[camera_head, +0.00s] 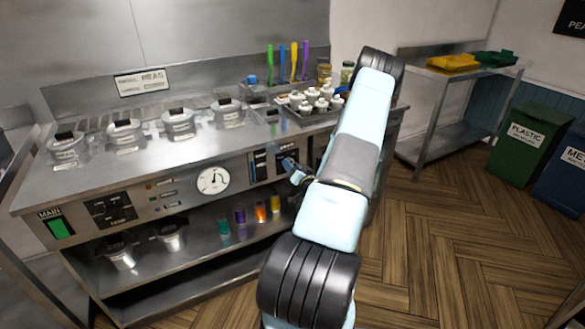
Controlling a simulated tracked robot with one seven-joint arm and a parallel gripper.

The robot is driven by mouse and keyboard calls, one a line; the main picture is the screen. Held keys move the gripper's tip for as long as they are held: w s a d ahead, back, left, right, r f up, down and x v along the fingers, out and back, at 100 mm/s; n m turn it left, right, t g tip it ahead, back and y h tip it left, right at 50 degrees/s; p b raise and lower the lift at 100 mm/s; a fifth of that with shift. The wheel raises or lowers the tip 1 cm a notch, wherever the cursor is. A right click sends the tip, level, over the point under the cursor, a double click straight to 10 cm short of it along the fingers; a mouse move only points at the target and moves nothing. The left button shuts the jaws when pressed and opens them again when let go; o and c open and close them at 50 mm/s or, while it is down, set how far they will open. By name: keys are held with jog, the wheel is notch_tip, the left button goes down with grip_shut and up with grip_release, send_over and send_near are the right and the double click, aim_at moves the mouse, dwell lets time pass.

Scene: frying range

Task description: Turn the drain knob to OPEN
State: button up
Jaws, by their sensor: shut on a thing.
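The frying range (130,185) is a long steel counter with a control panel on its front. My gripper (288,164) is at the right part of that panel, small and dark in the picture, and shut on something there. What it holds looks like a knob on the panel, but the gripper and my arm mostly hide it. I cannot read the OPEN mark or tell the knob's angle. A round white gauge (213,180) is left of the gripper, and a dark slot-like panel (259,165) sits between them.
Lidded pans (178,122) line the counter top. A tray of white bottles (312,103) stands behind my gripper. A green MAIN switch (60,228) is at the far left. Coloured cups (260,212) stand on the lower shelf. The wooden floor (450,240) at the right is clear.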

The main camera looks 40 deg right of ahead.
jog(key=shift+s+f, duration=0.1)
jog(key=shift+f, duration=0.05)
dwell(0.3)
jog(key=o, duration=1.1)
jog(key=shift+c, duration=0.2)
jog(key=v, duration=1.3)
jog(key=shift+s, duration=0.35)
jog(key=shift+a, duration=0.1)
